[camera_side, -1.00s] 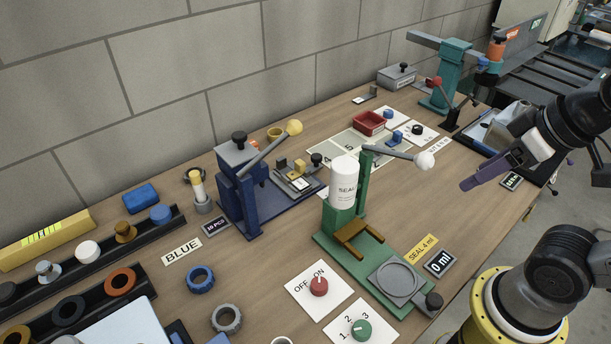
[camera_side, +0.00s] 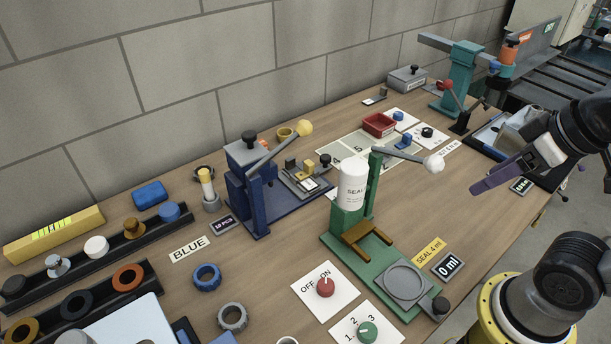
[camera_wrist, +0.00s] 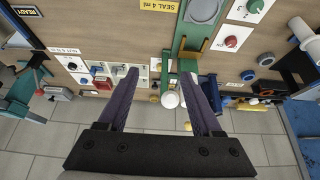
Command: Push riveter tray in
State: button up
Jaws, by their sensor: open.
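The blue lever press (camera_side: 247,185), which looks like the riveter, stands on the bench left of centre, its grey lever raised to a yellow knob. Its grey tray (camera_side: 308,188) sits on the blue base to the right of the press body, with a yellow block and a black knob on or beside it. My gripper (camera_side: 487,185) has purple fingers and hangs over the right side of the bench, well apart from the press and tray. In the wrist view my gripper (camera_wrist: 160,78) is open with nothing between the fingers. The tray is not clear there.
The green sealing press (camera_side: 385,265) with its white bottle and raised lever stands between my gripper and the blue press. A red bin (camera_side: 379,125) and a teal press (camera_side: 462,75) are farther back. The bench right of the green press is mostly clear.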

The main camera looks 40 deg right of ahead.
jog(key=shift+o, duration=0.2)
jog(key=w+r+n, duration=0.2)
jog(key=w+r, duration=0.7)
jog(key=r, duration=0.2)
jog(key=n+g, duration=0.1)
jog(key=g, duration=0.5)
send_over(325, 156)
notch_tip(325, 156, down, 18)
notch_tip(325, 156, down, 13)
jog(key=shift+f, duration=0.2)
